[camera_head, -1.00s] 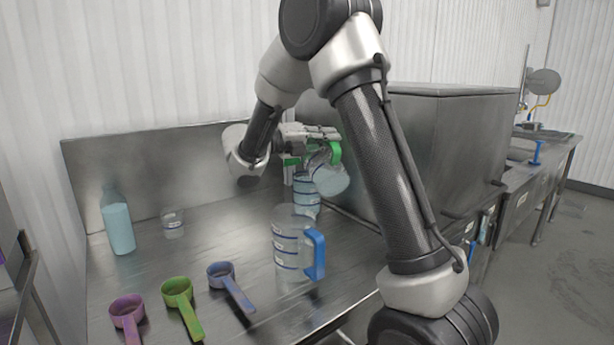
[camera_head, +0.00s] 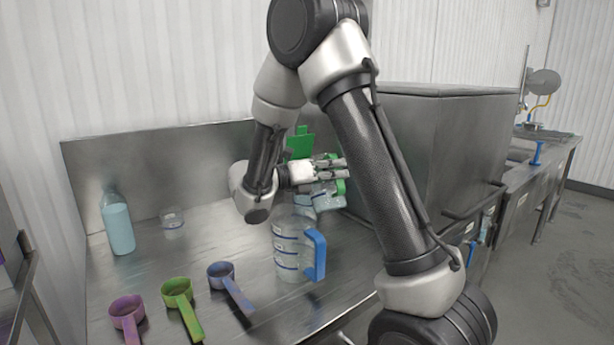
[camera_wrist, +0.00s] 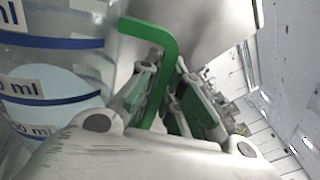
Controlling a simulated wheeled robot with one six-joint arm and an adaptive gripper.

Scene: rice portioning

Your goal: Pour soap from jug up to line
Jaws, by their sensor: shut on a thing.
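My gripper (camera_head: 330,168) is shut on the green handle (camera_wrist: 158,55) of a clear jug (camera_head: 328,199), above the right back part of the counter. In the wrist view the jug (camera_wrist: 50,60) fills the left side, with dark blue lines, ml labels and pale blue liquid inside. In the head view my gripper partly hides it, so its exact tilt is unclear. A clear measuring pitcher with a blue handle (camera_head: 317,256) and blue lines stands upright on the counter, in front of and below my gripper; it looks empty.
On the steel counter (camera_head: 190,262), a bottle of pale blue liquid (camera_head: 119,228) and a small clear cup (camera_head: 172,223) stand at left. Purple (camera_head: 127,311), green (camera_head: 178,293) and blue (camera_head: 222,274) scoops lie in front. A large steel box (camera_head: 445,150) stands at right.

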